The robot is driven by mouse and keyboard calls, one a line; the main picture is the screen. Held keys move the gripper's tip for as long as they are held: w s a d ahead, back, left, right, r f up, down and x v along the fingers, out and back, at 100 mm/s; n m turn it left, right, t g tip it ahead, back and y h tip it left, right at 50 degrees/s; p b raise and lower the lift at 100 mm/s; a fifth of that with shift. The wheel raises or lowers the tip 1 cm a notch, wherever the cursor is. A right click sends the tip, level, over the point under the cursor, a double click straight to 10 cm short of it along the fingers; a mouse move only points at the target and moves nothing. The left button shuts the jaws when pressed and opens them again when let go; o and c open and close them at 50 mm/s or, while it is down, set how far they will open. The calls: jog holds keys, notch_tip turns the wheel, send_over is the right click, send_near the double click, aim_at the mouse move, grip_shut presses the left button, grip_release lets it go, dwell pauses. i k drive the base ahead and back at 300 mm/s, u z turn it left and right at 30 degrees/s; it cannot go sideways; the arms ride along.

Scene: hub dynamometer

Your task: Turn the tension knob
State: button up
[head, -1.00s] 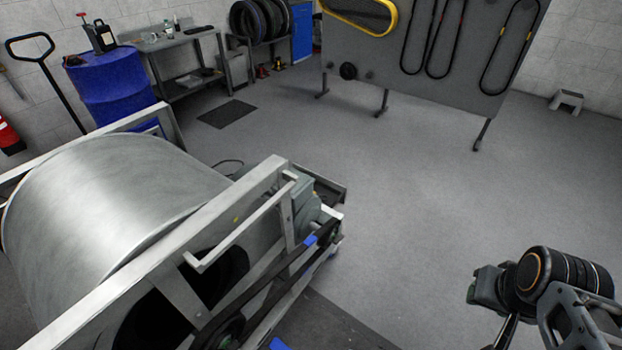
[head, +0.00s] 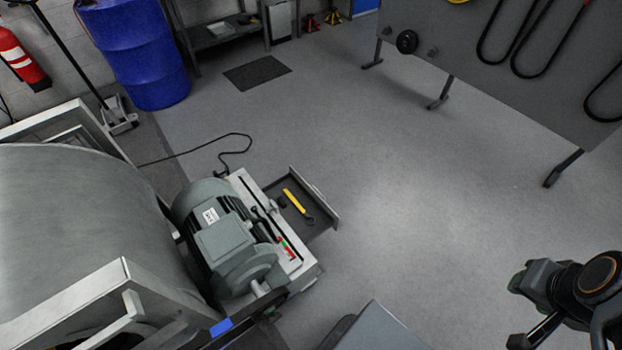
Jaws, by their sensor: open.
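No part that I can surely name as the tension knob shows in the head view. The grey-green motor (head: 222,236) sits on a light base plate beside the large metal drum (head: 75,245). Small black parts and a red and green marked strip (head: 289,247) lie along the plate's right side; a small dark round piece (head: 281,202) shows near the plate's edge, too small to identify. My gripper (head: 522,312) is at the lower right, open and seemingly empty, well apart from the motor. The lower picture edge cuts off part of my arm.
An open drawer (head: 327,223) holding a yellow-handled tool (head: 294,201) juts out right of the motor. A grey flat-topped box (head: 375,330) is at the bottom. A cable (head: 235,136) lies behind the motor. A belt board (head: 520,70) stands at the back right. The middle floor is clear.

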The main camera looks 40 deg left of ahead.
aim_at(281, 202)
jog(key=i, duration=2.2)
jog(key=u, duration=3.55)
jog(key=i, duration=0.85)
jog(key=u, duration=0.25)
